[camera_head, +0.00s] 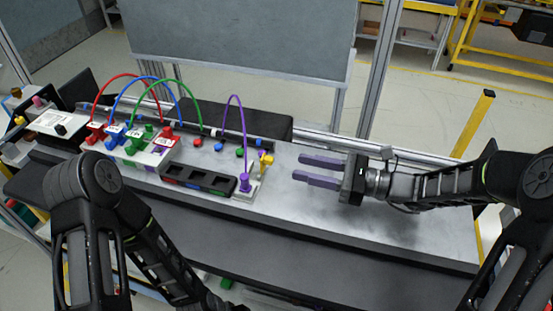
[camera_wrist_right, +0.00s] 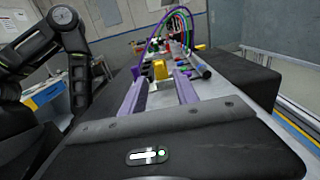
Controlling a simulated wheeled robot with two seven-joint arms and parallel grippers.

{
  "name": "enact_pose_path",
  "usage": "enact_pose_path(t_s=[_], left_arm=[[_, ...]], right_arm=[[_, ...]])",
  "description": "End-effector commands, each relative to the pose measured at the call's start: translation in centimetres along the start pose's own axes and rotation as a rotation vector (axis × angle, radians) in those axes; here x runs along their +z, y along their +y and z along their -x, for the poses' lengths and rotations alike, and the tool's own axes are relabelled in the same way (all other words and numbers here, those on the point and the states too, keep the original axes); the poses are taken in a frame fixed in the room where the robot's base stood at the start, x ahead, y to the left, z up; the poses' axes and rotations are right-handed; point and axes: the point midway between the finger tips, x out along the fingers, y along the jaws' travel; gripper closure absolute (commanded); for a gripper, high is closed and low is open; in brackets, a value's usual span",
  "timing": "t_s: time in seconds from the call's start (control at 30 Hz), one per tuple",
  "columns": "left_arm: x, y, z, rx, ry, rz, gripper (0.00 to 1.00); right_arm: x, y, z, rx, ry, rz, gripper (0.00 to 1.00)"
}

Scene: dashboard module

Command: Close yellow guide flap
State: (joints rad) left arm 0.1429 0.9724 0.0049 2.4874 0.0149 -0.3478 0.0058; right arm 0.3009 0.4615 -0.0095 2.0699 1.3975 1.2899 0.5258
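The yellow guide flap (camera_head: 266,159) is a small yellow piece near the right end of the dashboard module, beside the purple connector (camera_head: 245,184). Whether it stands open or shut is too small to tell. In the right wrist view the yellow piece (camera_wrist_right: 160,69) shows ahead, between the fingers. My right gripper (camera_head: 300,169) has two purple fingers spread apart, with nothing between them. It points left, a short way right of the flap, not touching it. The fingers also show in the right wrist view (camera_wrist_right: 160,78). My left arm runs down to the bottom edge; its gripper is out of frame.
Red, blue, green and purple cables arch over the module's connectors. A black tray with compartments (camera_head: 198,180) lies left of the purple connector. The grey bench top (camera_head: 380,225) is bare to the right. A grey panel (camera_head: 240,35) stands behind.

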Motion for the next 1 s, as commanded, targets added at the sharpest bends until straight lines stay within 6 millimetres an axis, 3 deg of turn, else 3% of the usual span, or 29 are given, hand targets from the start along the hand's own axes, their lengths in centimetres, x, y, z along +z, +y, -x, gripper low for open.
enact_pose_path(t_s=[0.5, 0.87, 1.0], left_arm=[[-0.1, -0.2, -1.0, 0.003, 0.004, -0.002, 0.56], [0.0, -0.2, -1.0, 0.004, 0.004, -0.002, 0.56], [-0.1, -0.2, -1.0, 0.004, 0.004, -0.002, 0.56]], right_arm=[[-0.1, 0.1, -6.8, 0.002, -0.001, 0.0, 0.64], [0.0, 0.0, -7.4, 0.001, 0.0, 0.0, 0.64], [0.0, 0.0, -7.4, 0.001, 0.0, 0.0, 0.75]])
